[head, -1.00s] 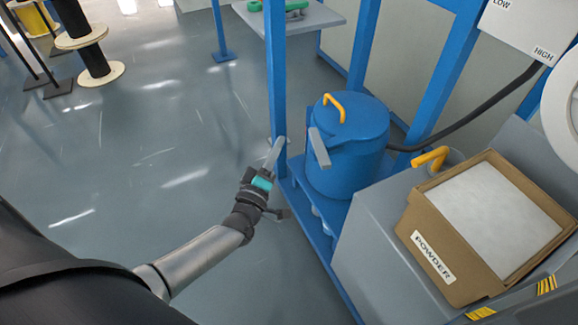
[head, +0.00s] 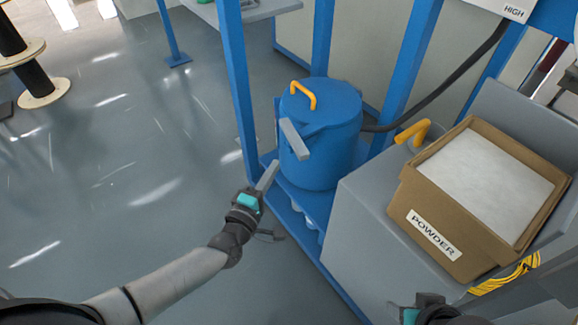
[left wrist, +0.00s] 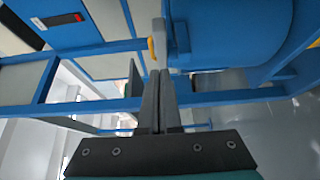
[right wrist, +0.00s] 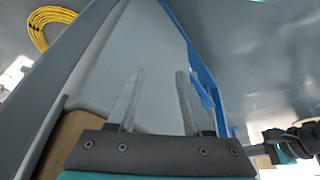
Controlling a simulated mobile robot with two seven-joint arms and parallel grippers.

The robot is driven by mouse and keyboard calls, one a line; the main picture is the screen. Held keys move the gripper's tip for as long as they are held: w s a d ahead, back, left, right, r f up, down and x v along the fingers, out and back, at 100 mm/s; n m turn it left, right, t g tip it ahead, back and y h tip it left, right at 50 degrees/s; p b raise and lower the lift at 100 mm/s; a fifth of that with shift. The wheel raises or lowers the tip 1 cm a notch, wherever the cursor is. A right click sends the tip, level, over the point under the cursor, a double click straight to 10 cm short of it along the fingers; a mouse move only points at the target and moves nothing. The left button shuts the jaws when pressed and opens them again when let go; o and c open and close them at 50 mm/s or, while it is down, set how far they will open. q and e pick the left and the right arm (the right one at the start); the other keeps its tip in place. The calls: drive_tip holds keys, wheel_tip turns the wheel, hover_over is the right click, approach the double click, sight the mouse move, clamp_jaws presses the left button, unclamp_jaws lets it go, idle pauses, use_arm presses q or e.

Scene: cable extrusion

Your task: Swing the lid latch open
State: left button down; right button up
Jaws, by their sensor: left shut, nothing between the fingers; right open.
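The blue pot (head: 338,150) stands on the blue frame, its lid topped by a yellow handle (head: 298,92). The lid latch (head: 295,139) is a light grey bar on the pot's front left side, tilted in the picture. It also appears as a grey bar (left wrist: 159,28) beyond the fingertips in the left wrist view. My left gripper (head: 270,172) is shut and empty, below and left of the latch, with a visible gap in the head view. My right gripper (right wrist: 158,82) is open over the grey hopper side; only its top shows at the head view's lower edge.
A cardboard box labelled POWDER (head: 432,236) sits on the grey machine (head: 362,205) to the right. A blue upright post (head: 238,90) stands left of the pot.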

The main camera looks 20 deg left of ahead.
sight(303, 158)
use_arm(q)
drive_tip(key=w+d, duration=0.2)
drive_tip(key=shift+w+d+b, duration=0.25)
drive_tip(key=shift+w+b, duration=0.1)
drive_tip(key=shift+w, duration=0.05)
drive_tip(key=shift+w+d, duration=0.3)
drive_tip(key=shift+d, duration=0.1)
use_arm(e)
drive_tip(key=shift+w+a+r+t, duration=0.15)
drive_tip(key=shift+r+t, duration=0.05)
drive_tip(key=shift+r, duration=0.2)
drive_tip(key=shift+w+a+r+t, duration=0.1)
drive_tip(key=shift+a+r+t, duration=0.1)
drive_tip(key=shift+r, duration=0.15)
use_arm(q)
drive_tip(key=shift+d, duration=0.15)
drive_tip(key=shift+w+d+n+y+p, duration=0.25)
drive_tip(key=shift+d+n+y+p, duration=0.4)
drive_tip(key=shift+y, duration=0.45)
drive_tip(key=shift+d, duration=0.15)
drive_tip(key=shift+w+d, duration=0.25)
drive_tip(key=shift+d, duration=0.15)
use_arm(e)
drive_tip(key=shift+s+d+f+g, duration=0.15)
drive_tip(key=shift+f+g, duration=0.05)
drive_tip(key=shift+f, duration=0.2)
drive_tip(key=shift+s+d+f+g, duration=0.1)
drive_tip(key=shift+d+f+g, duration=0.1)
drive_tip(key=shift+f, duration=0.15)
